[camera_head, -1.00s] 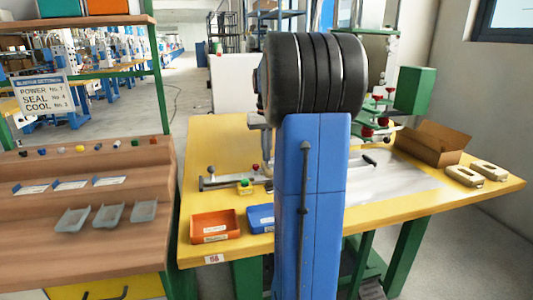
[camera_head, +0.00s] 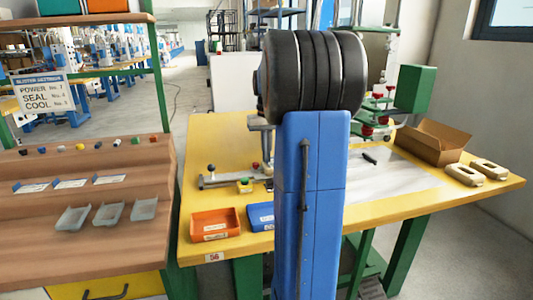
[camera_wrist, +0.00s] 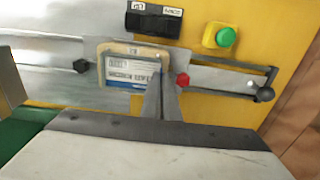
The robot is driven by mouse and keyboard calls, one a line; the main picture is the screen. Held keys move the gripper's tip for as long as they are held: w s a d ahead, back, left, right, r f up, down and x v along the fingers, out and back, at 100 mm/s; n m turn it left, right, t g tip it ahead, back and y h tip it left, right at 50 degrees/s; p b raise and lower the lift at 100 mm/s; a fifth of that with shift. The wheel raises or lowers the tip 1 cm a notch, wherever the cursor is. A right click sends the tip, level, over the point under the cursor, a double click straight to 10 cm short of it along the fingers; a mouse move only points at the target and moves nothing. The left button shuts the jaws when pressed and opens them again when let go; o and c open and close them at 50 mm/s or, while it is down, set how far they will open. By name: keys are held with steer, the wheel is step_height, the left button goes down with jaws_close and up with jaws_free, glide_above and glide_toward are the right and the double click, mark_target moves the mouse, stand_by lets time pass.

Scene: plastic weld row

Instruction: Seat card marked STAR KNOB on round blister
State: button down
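My gripper (camera_wrist: 161,76) shows in the wrist view with its narrow fingers together at the middle. They stand in front of a card (camera_wrist: 125,73) with white and blue print, and hide part of its right side. The card lies face up within a beige rim (camera_wrist: 104,50) on a metal slide plate. Its lettering is too blurred to read, and I cannot tell whether the fingertips touch it. No blister can be made out under it. In the head view my arm hides the gripper and this card. Three clear blister trays (camera_head: 108,214) lie on the wooden rack at the left.
Three cards or labels (camera_head: 70,184) and several small coloured parts (camera_head: 80,147) lie on the rack. An orange bin (camera_head: 215,224), a blue bin (camera_head: 261,216) and an open cardboard box (camera_head: 432,142) stand on the yellow table.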

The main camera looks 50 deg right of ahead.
steer(key=shift+f, duration=0.1)
steer(key=c, duration=2)
jaws_free()
steer(key=c, duration=0.4)
steer(key=shift+r, duration=3.5)
